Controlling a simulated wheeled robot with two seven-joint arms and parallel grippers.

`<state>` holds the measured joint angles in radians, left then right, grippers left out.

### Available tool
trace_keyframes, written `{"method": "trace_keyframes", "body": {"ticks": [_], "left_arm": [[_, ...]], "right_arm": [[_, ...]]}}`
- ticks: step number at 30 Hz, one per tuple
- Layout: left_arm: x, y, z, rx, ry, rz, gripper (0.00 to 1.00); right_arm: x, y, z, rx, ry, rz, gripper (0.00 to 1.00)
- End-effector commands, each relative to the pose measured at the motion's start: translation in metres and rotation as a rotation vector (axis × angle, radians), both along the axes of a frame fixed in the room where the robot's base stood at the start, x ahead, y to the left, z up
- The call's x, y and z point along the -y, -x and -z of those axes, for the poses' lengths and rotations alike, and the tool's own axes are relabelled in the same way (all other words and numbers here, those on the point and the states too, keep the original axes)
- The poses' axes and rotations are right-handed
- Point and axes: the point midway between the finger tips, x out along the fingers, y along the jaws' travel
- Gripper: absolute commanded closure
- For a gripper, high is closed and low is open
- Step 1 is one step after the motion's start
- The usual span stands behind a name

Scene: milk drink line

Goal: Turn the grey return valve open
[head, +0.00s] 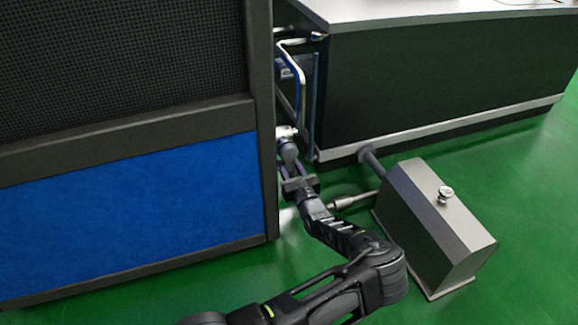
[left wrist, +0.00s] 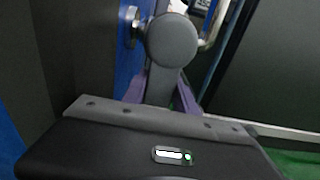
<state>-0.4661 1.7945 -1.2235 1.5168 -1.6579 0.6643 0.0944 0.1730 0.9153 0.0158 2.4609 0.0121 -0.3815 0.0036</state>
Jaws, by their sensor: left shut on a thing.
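The grey return valve (head: 288,148) sits low in the narrow gap between the blue-panelled cabinet and the dark bench. In the left wrist view its round grey hub (left wrist: 172,40) faces me, with a flat grey lever running down from it. My left gripper (head: 295,178) reaches into the gap from below. In the left wrist view the gripper (left wrist: 163,92) is shut on the lever, one finger on each side. The palm hides the lever's lower end. My right gripper is in neither view.
The blue-panelled cabinet (head: 130,205) stands close on the left. The dark bench (head: 440,75) and a bent metal pipe (head: 302,88) lie behind. A grey metal box (head: 440,225) with pipes stands to the right of my arm. Green floor is clear at far right.

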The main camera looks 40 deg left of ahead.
Motion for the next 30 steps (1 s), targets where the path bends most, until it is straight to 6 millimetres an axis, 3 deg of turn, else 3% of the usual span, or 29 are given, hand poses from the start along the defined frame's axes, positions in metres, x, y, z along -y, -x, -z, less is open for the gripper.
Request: {"method": "trace_keyframes", "body": {"ticks": [11,30], "left_arm": [[0.0004,-0.0003,0.0,0.0,0.0,0.001,1.0],[0.0008,-0.0006,0.0001,0.0,0.0,0.002,1.0]], "right_arm": [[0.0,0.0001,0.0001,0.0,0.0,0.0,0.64],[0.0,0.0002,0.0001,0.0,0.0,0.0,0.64]]}}
